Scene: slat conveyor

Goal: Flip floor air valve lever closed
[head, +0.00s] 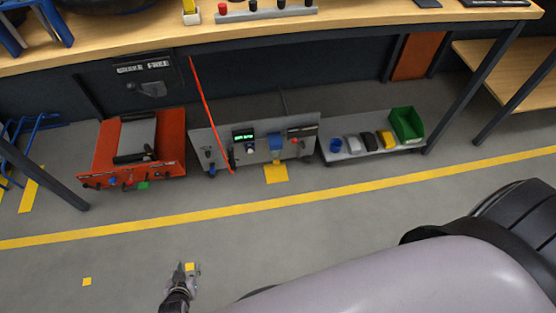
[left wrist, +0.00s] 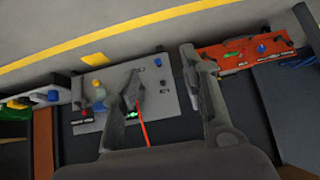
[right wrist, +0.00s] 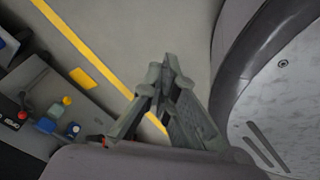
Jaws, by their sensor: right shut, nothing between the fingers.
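A grey floor panel (head: 265,137) stands under the bench with a green display (head: 243,136), a blue part (head: 276,141), a red knob and small dark controls. I cannot tell which small part is the air valve lever. The panel also shows in the left wrist view (left wrist: 170,98) and partly in the right wrist view (right wrist: 90,122), there with a yellow knob (right wrist: 67,100). My left gripper (head: 187,268) is over the open floor, in front of the panel and apart from it. Its fingers (left wrist: 163,70) are spread and empty. My right gripper (right wrist: 165,70) is shut and empty.
A red unit (head: 170,150) stands left of the panel. A low grey shelf (head: 345,155) with small items and a green bin (head: 406,124) stands right. A red line (head: 208,110) slants down across the panel. The bench (head: 330,32) overhangs. The floor in front is clear.

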